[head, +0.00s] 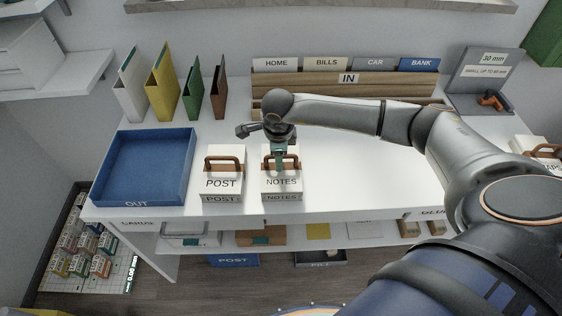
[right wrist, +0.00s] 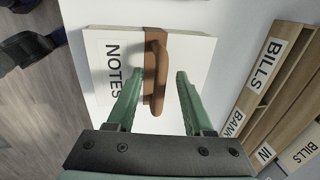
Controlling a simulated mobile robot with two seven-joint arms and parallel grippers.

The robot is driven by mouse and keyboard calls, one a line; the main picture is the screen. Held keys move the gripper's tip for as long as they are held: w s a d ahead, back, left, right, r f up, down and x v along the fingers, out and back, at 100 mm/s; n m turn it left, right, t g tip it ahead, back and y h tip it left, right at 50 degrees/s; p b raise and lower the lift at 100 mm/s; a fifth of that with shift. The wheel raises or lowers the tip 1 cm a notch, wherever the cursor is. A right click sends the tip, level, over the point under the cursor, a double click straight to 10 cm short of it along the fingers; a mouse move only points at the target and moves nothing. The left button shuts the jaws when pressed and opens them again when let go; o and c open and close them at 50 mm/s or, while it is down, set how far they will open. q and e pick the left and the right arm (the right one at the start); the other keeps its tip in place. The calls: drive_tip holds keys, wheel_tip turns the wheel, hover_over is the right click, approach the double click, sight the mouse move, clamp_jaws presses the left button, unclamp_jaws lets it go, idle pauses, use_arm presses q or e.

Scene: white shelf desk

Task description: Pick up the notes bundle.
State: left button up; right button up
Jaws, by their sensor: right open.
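The notes bundle (head: 282,182) is a white block with a brown strap and handle, labelled NOTES, on the white desk top, right of the POST bundle. In the right wrist view the notes bundle (right wrist: 190,52) lies beneath my right gripper. My right gripper (head: 281,160) is above it, pointing down. In the right wrist view its green fingers (right wrist: 155,85) are open, one on each side of the brown handle (right wrist: 155,70), with gaps on both sides. Whether the fingertips are level with the handle is hard to tell. My left gripper is not in view.
The POST bundle (head: 222,183) stands close on the left, with the blue OUT tray (head: 143,203) beyond it. Behind are upright folders (head: 163,85) and the wooden IN rack (head: 345,85). The desk top (head: 370,170) right of the notes bundle is clear.

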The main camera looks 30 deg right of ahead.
clamp_jaws()
idle(0.4)
idle(1.0)
